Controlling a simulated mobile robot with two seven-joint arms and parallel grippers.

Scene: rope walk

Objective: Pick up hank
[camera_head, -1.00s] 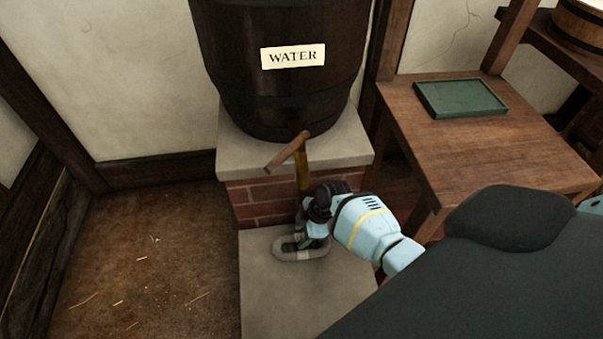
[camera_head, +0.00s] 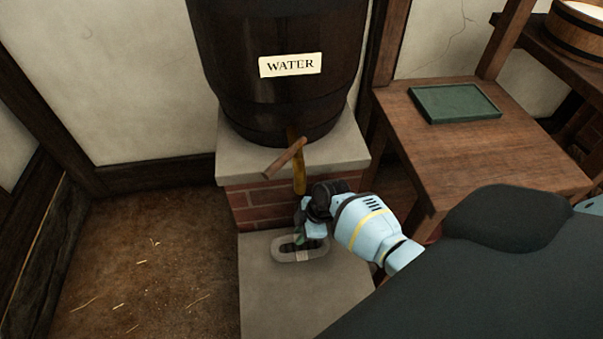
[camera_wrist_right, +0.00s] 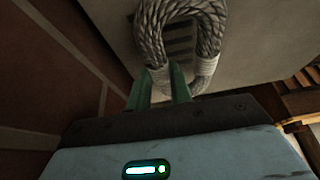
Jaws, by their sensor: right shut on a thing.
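The hank (camera_head: 301,256) is a grey loop of twisted rope with pale bindings, over the pale stone slab below the barrel tap. It also shows in the right wrist view (camera_wrist_right: 187,20), with the loop beyond the fingers. My right gripper (camera_head: 299,240) is at the far side of the loop, and in the right wrist view its green fingers (camera_wrist_right: 168,85) are shut on the near part of the hank. I cannot tell whether the hank is clear of the slab. My left gripper is not in view.
A dark barrel (camera_head: 285,95) labelled WATER stands on a stone-topped brick plinth (camera_head: 262,207). Its tap (camera_head: 299,175) is right above my gripper. A wooden table (camera_head: 470,150) with a green tray (camera_head: 455,104) is at right. The floor (camera_head: 150,260) at left is open.

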